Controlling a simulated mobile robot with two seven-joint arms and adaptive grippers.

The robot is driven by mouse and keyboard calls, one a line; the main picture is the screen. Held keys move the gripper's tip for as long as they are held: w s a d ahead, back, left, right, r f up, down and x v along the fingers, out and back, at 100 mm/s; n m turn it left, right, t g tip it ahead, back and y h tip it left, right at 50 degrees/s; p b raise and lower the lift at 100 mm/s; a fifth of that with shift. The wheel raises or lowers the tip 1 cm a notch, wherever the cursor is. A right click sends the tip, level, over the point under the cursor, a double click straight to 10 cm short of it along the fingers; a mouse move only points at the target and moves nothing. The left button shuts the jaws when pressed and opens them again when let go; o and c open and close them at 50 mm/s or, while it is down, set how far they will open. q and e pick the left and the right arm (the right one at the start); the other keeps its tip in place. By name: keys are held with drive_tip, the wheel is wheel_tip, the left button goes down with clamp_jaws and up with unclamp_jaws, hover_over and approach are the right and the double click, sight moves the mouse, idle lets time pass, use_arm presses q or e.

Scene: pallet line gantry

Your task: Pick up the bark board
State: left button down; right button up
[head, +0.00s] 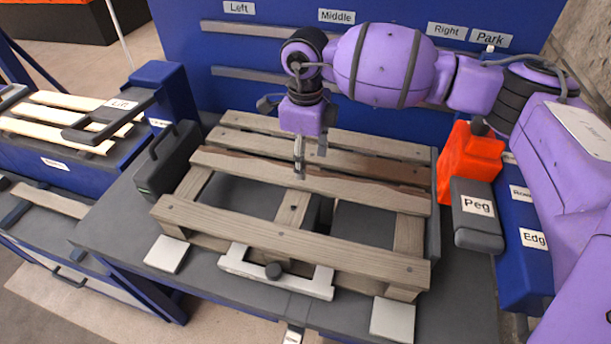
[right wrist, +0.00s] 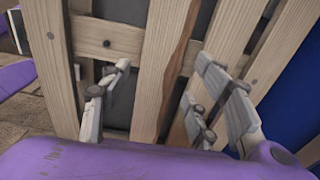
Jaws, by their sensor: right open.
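The bark board (head: 365,193) is a grey-brown plank with a wavy brown bark edge, lying across the wooden pallet (head: 290,238) in the head view. It also shows in the right wrist view (right wrist: 160,72), with its dark bark along its right side. My right gripper (head: 310,163) is open and points down over the middle of this board. In the right wrist view, its two fingers (right wrist: 160,95) stand apart with the bark board seen between them. I cannot tell whether they touch it. My left gripper is not in view.
An orange block (head: 468,158) and a grey box labelled Peg (head: 476,214) stand right of the pallet. A dark block with a handle (head: 166,165) stands left. A pale bracket with a knob (head: 275,275) lies at the front. A blue panel (head: 230,55) rises behind.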

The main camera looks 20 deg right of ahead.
drive_tip(key=f, duration=0.5)
drive_tip(key=shift+w+a+f+p, duration=0.15)
drive_tip(key=shift+w+a+p, duration=0.05)
drive_tip(key=shift+w+p, duration=0.1)
drive_tip(key=shift+c, duration=0.5)
drive_tip(key=c, duration=1)
drive_tip(key=shift+c, duration=0.2)
